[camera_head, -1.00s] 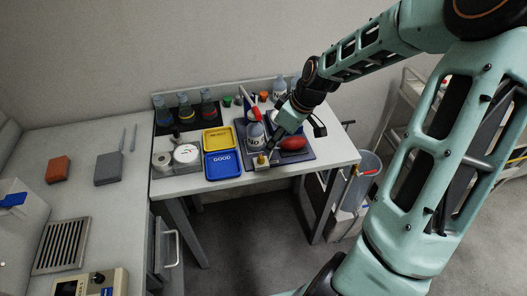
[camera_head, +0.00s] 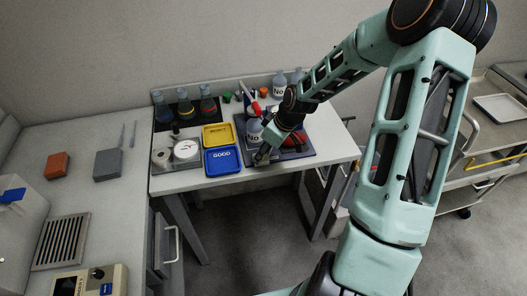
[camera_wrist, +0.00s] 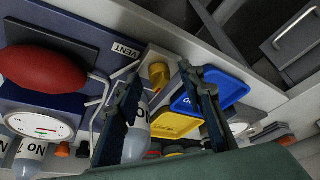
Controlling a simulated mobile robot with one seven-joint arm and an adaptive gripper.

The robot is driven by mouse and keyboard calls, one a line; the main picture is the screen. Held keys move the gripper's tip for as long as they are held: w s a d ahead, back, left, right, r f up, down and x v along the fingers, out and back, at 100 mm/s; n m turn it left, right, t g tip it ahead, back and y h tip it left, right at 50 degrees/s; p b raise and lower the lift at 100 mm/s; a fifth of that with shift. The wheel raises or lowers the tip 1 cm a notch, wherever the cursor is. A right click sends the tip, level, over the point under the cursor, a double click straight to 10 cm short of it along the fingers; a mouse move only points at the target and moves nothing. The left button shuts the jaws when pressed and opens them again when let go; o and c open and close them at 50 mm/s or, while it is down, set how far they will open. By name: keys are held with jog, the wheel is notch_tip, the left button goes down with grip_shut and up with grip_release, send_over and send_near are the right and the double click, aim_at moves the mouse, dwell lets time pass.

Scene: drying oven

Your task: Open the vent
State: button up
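The vent is a brass-yellow knob (camera_wrist: 158,73) on a light mount, beside a white label reading VENT (camera_wrist: 125,48), in the wrist view. My gripper (camera_wrist: 160,78) is open, with one finger on either side of the knob in that picture. I cannot tell how deep the fingers reach, and no contact shows. In the head view my gripper (camera_head: 262,156) is at the front edge of the dark blue base (camera_head: 305,151) and hides the knob.
A red rubber bulb (camera_wrist: 42,68), a round gauge (camera_wrist: 45,127) and a bottle marked No (camera_head: 254,131) crowd the base. A blue GOOD tray (camera_head: 222,161) and a yellow tray (camera_head: 217,135) lie left of it. Flasks (camera_head: 184,105) stand behind.

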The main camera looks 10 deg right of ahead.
grip_shut()
